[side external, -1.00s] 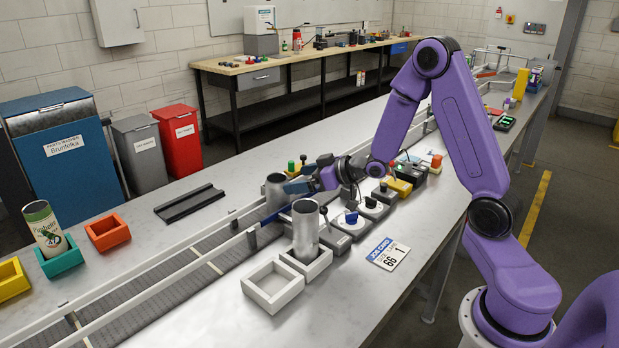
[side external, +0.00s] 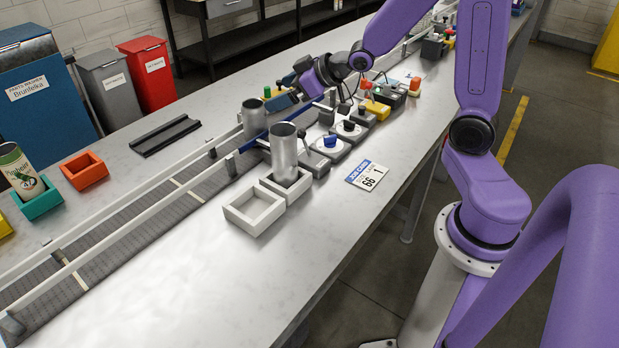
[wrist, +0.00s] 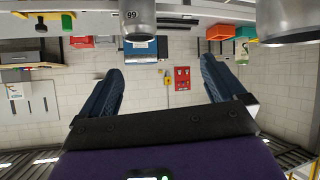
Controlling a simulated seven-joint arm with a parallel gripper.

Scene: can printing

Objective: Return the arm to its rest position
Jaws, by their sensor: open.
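My gripper (side external: 281,100) is open and empty, with dark blue fingers, up and to the right of a metal can (side external: 254,118) at the conveyor. In the wrist view its fingers (wrist: 160,85) are spread apart with nothing between them. A second metal can (side external: 284,158) stands upright in a white square holder (side external: 297,187). In the wrist view a can marked 99 (wrist: 137,18) is at the top centre and another can (wrist: 287,20) at the top right; both are cut off.
An empty white holder (side external: 268,215) stands in front of the filled one. Knobbed control boxes (side external: 376,110) lie below my arm. A job card (side external: 367,175) lies on the table. The table's near side is clear.

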